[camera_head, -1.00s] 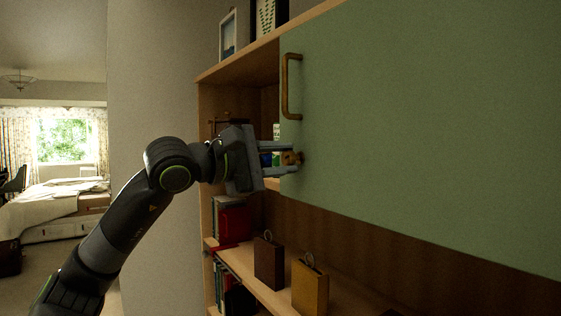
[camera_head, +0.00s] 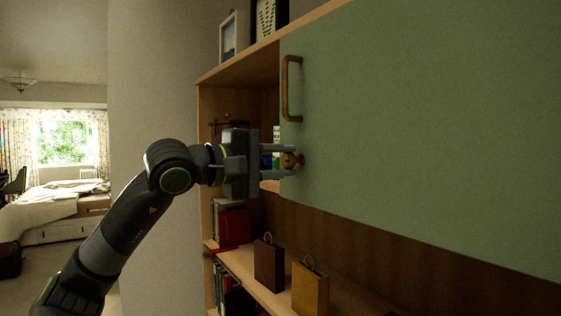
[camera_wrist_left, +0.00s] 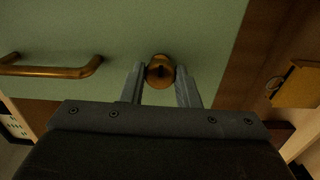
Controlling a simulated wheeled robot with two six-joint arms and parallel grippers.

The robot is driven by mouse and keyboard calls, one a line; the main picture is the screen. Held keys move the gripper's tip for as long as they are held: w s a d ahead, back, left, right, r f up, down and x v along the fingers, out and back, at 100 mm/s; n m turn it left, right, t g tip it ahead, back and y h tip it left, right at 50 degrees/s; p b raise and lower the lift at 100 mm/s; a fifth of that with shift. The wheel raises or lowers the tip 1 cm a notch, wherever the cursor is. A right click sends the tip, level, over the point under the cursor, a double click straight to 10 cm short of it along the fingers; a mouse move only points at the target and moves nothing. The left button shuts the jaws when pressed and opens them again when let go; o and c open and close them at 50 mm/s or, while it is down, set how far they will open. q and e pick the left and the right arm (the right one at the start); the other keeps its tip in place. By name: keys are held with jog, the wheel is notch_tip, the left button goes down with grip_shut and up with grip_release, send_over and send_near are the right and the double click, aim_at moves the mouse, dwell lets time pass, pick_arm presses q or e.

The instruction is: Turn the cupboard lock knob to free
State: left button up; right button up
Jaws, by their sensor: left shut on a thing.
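The lock knob (camera_head: 290,160) is a small round brass knob low on the left edge of the green cupboard door (camera_head: 420,120). My left gripper (camera_head: 283,161) reaches it from the left, with one finger above and one below. In the left wrist view the knob (camera_wrist_left: 160,71) sits between the two fingertips (camera_wrist_left: 160,82), with a dark slot on its face. The gripper is shut on the knob. My right gripper is in neither view.
A brass bar handle (camera_head: 290,88) is on the door above the knob. The shelf below holds a brown block (camera_head: 268,265) and a yellow block (camera_head: 310,290), each with a ring on top. Books (camera_head: 231,224) stand at the left. Picture frames stand on top.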

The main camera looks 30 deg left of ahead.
pick_arm(q)
jog(key=o, duration=1)
jog(key=shift+c, duration=0.2)
jog(key=shift+s+a+f+b, duration=0.2)
jog(key=shift+s+a+b, duration=0.2)
jog(key=shift+s+b, duration=0.4)
jog(key=b+v, duration=1.2)
jog(key=v, duration=0.3)
jog(key=shift+s+r, duration=0.2)
jog(key=shift+s, duration=0.15)
